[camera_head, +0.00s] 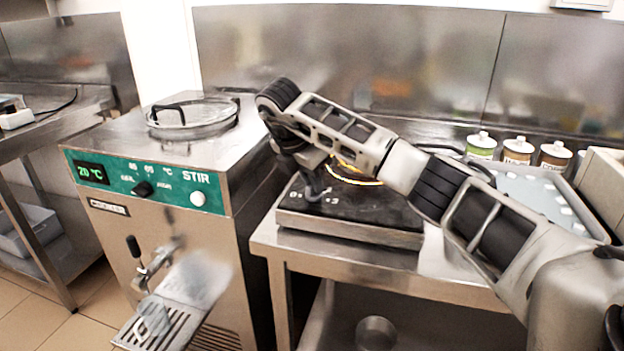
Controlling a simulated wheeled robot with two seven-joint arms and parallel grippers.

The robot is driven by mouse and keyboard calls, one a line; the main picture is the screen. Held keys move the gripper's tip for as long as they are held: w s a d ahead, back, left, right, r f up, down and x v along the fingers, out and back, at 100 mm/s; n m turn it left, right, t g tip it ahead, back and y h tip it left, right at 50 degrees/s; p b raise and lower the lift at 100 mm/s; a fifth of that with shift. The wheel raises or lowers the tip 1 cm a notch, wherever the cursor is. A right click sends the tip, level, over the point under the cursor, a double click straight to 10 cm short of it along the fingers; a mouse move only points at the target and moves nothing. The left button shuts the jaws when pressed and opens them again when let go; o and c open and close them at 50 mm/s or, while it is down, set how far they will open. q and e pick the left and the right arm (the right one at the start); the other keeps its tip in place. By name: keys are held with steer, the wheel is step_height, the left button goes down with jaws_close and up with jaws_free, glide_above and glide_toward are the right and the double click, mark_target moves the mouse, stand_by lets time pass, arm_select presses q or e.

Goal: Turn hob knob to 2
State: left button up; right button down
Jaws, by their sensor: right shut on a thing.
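The hob (380,232) is a low black-topped unit with a steel front edge, standing on a steel table. An orange-yellow ring glows on its top behind my arm. My right arm comes in from the right and reaches across the hob. My right gripper (314,192) points down at the hob's left part, shut on what appears to be the hob knob. The knob itself is hidden by the gripper, so its setting cannot be read. My left gripper is not in view.
A batch freezer (245,165) with a green panel reading 20 °C stands left of the hob. Several lidded jars (517,150) and a pale blue tray (535,190) are at the right. A steel wall closes the back.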

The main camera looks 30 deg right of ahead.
steer(key=c, duration=1.4)
jaws_free()
steer(key=shift+c, duration=0.2)
